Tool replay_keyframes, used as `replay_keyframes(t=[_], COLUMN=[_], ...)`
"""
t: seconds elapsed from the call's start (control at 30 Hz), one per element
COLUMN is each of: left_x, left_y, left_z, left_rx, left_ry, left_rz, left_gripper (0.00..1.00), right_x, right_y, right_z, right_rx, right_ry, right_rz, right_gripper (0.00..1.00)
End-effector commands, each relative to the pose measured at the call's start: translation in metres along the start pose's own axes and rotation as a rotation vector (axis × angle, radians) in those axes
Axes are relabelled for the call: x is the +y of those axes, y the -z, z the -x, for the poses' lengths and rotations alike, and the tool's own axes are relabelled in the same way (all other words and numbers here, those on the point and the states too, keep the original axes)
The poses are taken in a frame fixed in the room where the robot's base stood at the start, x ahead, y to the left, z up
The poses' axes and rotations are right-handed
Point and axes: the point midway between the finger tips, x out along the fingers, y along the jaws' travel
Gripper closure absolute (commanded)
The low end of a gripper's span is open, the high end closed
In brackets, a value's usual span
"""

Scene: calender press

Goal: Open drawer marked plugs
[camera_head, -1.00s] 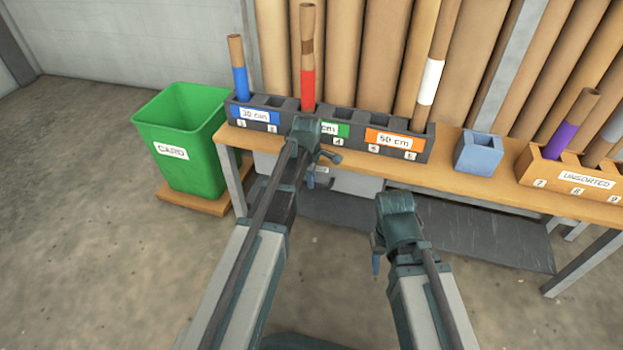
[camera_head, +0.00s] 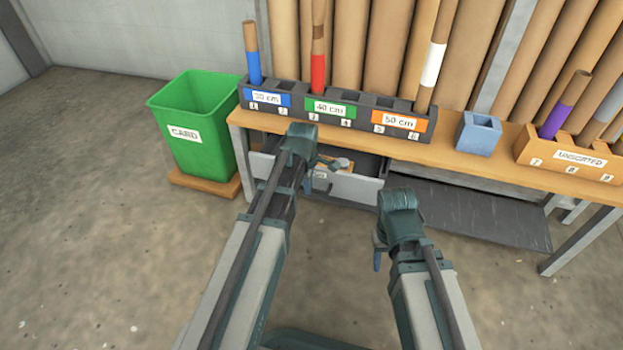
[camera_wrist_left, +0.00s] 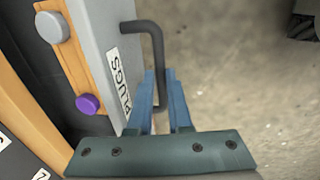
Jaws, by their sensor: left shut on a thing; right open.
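The drawer marked PLUGS (camera_head: 355,190) is pulled out from under the bench, and its inside shows. In the left wrist view its grey front (camera_wrist_left: 100,30) carries the white PLUGS label (camera_wrist_left: 119,82) and a dark bar handle (camera_wrist_left: 157,50). My left gripper (camera_wrist_left: 160,92) is shut on this handle, its blue fingers around the bar. In the head view my left gripper (camera_head: 308,186) is at the drawer front, partly hiding it and its label. My right gripper (camera_head: 377,260) is open and empty, in front of the bench and to the right.
Inside the drawer, a purple plug (camera_wrist_left: 88,104) and a grey plug (camera_wrist_left: 52,27) sit on a wooden strip. A green CARD bin (camera_head: 190,140) stands left of the bench. A tube rack (camera_head: 335,115), blue box (camera_head: 479,135) and UNSORTED box (camera_head: 570,160) stand on top.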

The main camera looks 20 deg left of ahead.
Motion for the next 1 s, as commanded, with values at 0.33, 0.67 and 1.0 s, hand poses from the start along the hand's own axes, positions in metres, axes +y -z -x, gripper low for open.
replay_keyframes(t=[0.33,0.67,1.0], left_x=[-0.058,-0.06,-0.06], left_y=[0.001,0.001,0.001], left_z=[0.011,0.011,0.011], left_rx=[0.0,0.0,0.0], left_ry=[0.0,-0.001,-0.001], left_rz=[0.001,0.001,0.001], left_gripper=[1.0,1.0,0.53], right_x=[0.0,0.0,0.0], right_y=[0.001,0.0,0.0], right_z=[0.0,0.0,0.0], right_rx=[0.0,0.0,0.0], right_ry=[0.0,0.0,0.0], right_rz=[0.0,0.0,0.0], right_gripper=[0.5,0.5,0.5])
